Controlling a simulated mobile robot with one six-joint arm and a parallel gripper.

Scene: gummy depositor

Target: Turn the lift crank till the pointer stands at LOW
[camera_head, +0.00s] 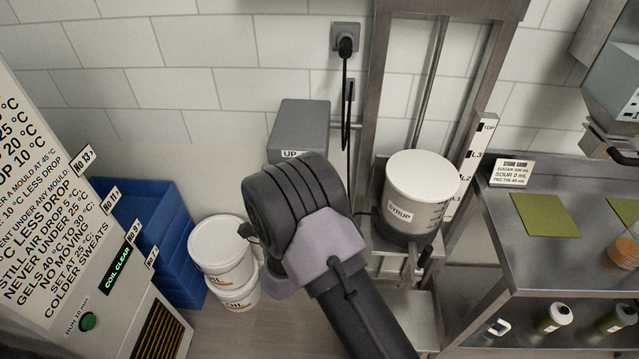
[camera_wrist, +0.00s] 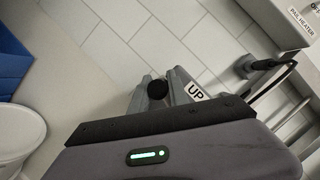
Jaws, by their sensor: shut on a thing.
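My gripper (camera_wrist: 158,92) shows in the wrist view with its fingers shut on a round black knob (camera_wrist: 157,88), apparently the crank's handle. The knob is beside the UP label (camera_wrist: 195,91). In the head view my arm hides the fingers and the crank, in front of the grey box marked UP (camera_head: 304,116). A white syrup pail (camera_head: 423,178) stands upright on the lift carriage. The white lift scale (camera_head: 470,168) beside it reads TOP, L3, L2 and L1 downward. I cannot make out the pointer or a LOW mark.
Blue crates (camera_head: 150,235) and stacked white pails (camera_head: 221,249) stand left of my arm. A labelled cabinet (camera_head: 90,260) is at the far left. A steel table (camera_head: 520,260) with green mats stands at the right. A plug and cable (camera_head: 346,50) hang on the wall above.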

